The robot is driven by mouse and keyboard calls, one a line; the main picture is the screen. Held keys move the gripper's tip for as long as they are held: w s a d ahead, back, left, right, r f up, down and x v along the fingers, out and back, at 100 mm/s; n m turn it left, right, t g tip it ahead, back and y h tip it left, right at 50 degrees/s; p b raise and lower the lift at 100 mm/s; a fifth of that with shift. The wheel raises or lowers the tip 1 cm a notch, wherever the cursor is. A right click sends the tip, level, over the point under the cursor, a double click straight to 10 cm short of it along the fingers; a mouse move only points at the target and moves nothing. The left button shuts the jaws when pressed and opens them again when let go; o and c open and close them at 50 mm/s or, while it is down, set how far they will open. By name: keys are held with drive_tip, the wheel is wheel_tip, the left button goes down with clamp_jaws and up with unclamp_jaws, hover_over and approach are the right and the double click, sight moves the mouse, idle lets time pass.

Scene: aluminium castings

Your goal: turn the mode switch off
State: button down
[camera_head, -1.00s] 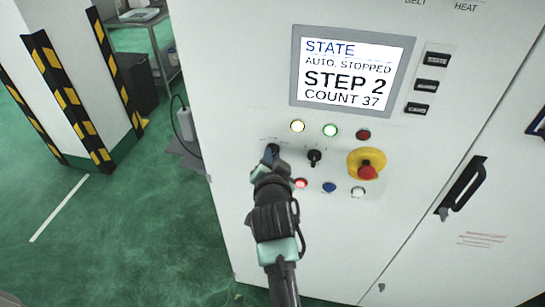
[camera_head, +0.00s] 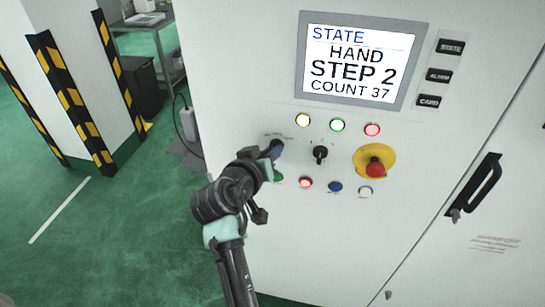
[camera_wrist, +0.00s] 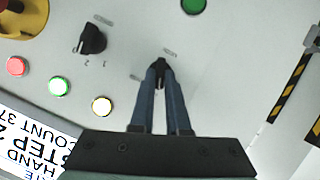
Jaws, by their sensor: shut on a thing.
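The mode switch is a small black rotary knob on the white cabinet front; it shows between my fingertips in the wrist view (camera_wrist: 161,70). My gripper (camera_wrist: 160,82) is shut on this knob, with a blue-grey finger on each side. In the head view my gripper (camera_head: 273,150) reaches the panel from the lower left and mostly hides the knob. Small labels around the knob are too small to read. The display (camera_head: 357,61) reads STATE, HAND, STEP 2, COUNT 37.
A second black selector (camera_head: 320,153) stands close right of the knob. Further right is a red emergency stop (camera_head: 375,168) on a yellow base. Lit lamps sit above, and buttons, including a red one (camera_head: 305,183), below. A door handle (camera_head: 475,187) protrudes at right.

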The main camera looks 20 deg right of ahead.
drive_tip(key=n+h+b, duration=0.2)
drive_tip(key=n, duration=0.1)
drive_tip(key=shift+w+a+f+g+b, duration=0.1)
drive_tip(key=shift+w+a+g+b, duration=0.1)
drive_tip(key=shift+g+b, duration=0.1)
drive_tip(key=shift+n, duration=0.3)
drive_tip(key=c, duration=0.9)
unclamp_jaws()
drive_tip(key=shift+s, duration=0.1)
drive_tip(key=b+v, duration=0.3)
drive_tip(key=v, duration=1)
drive_tip(key=shift+f, duration=0.1)
